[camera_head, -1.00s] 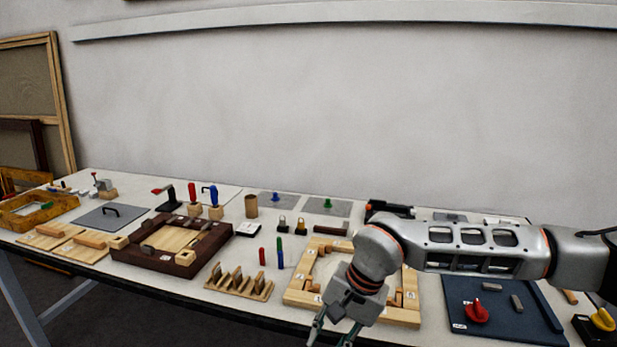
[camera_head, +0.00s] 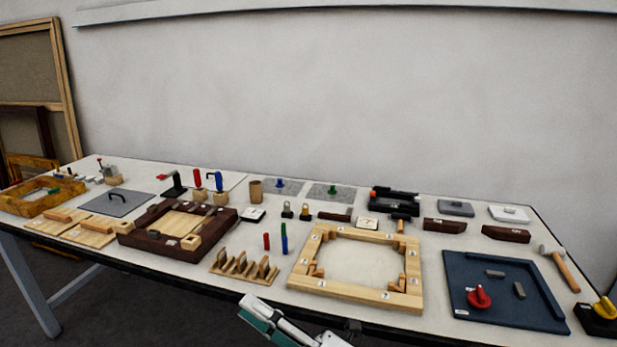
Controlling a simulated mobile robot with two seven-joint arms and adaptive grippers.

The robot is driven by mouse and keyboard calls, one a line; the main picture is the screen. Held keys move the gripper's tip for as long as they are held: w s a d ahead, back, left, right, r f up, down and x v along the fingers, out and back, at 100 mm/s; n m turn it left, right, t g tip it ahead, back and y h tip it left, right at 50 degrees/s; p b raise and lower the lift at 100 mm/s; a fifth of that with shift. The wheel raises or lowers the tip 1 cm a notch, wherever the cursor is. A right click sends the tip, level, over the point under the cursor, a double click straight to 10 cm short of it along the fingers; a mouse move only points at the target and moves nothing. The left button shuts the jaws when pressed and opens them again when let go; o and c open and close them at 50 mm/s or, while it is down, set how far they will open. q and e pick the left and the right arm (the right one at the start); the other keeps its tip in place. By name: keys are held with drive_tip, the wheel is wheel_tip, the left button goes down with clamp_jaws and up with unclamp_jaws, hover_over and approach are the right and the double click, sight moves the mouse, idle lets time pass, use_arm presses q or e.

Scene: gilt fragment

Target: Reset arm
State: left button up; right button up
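My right gripper (camera_head: 275,322) shows only in part at the bottom edge of the head view, below and in front of the table's front edge. A pale finger part with a teal pad points up and left. The rest of the gripper and its arm are cut off by the frame, so I cannot tell how far apart the fingers are. I see nothing held in the visible part. My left gripper is not in view.
The long white table (camera_head: 455,232) carries a light wooden frame (camera_head: 350,294), a dark wooden frame (camera_head: 150,250), a blue board (camera_head: 515,310) with a red knob, a slotted wooden rack (camera_head: 243,268) and a mallet (camera_head: 562,268). A bare wall stands behind.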

drive_tip(key=w+d+f+m+t+h, duration=0.3)
drive_tip(key=d+f+m+t+h, duration=0.3)
drive_tip(key=d+f+m+h, duration=0.75)
drive_tip(key=s+d+f+m+g+h, duration=0.2)
drive_tip(key=s+d+f+m, duration=0.5)
drive_tip(key=f, duration=0.4)
drive_tip(key=s+d+f+m+g+h, duration=0.1)
drive_tip(key=s+d+f+m+g, duration=0.2)
drive_tip(key=s+d+f+m, duration=0.4)
wheel_tip(320, 180, down, 5)
drive_tip(key=shift+s+d+f+m+h, duration=0.2)
drive_tip(key=shift+s+d+m+h, duration=0.15)
drive_tip(key=shift+d+m, duration=0.4)
